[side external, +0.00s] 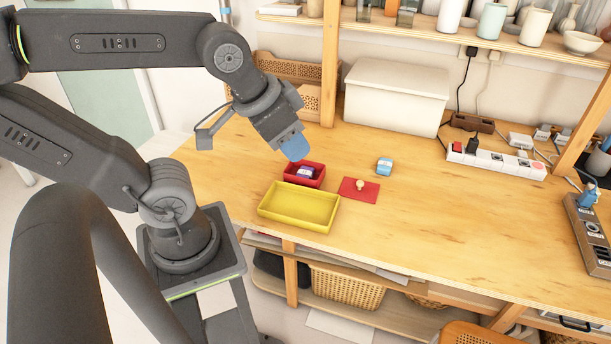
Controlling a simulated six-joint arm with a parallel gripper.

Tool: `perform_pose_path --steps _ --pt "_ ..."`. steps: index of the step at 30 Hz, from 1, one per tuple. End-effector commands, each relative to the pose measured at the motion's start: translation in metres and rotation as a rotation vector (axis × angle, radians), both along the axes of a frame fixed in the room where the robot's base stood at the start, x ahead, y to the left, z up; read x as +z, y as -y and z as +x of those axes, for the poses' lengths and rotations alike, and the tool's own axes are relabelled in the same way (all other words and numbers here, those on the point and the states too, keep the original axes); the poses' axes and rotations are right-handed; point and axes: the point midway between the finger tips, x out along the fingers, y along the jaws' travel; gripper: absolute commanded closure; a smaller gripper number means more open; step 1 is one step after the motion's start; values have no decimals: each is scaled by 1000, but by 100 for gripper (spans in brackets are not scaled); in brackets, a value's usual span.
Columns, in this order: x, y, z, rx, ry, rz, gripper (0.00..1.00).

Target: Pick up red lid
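The red lid (354,194) lies flat on the wooden table, a thin red square with a small pale knob on top. My gripper (295,152) has blue fingers pointing down, above and to the left of the lid and apart from it. The fingertips show over the back edge of an open red box (318,181). From this side the fingers overlap, so I cannot tell whether they are open or shut. A small purple-and-white object (306,173) sits inside the red box.
A yellow tray (299,222) stands in front of the red box. A small blue object (384,166) lies behind and right of the lid. A white bin (396,98) and a power strip (496,161) stand at the back. The table right of the lid is clear.

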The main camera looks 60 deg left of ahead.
Motion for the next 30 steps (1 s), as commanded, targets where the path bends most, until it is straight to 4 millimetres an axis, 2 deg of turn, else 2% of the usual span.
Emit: perform_pose_path --steps 2,21,30 --pt "0 0 0 0 0 0 62" --pt "0 0 0 0 0 0 0" --pt "1 -1 5 -9 -9 8 0"
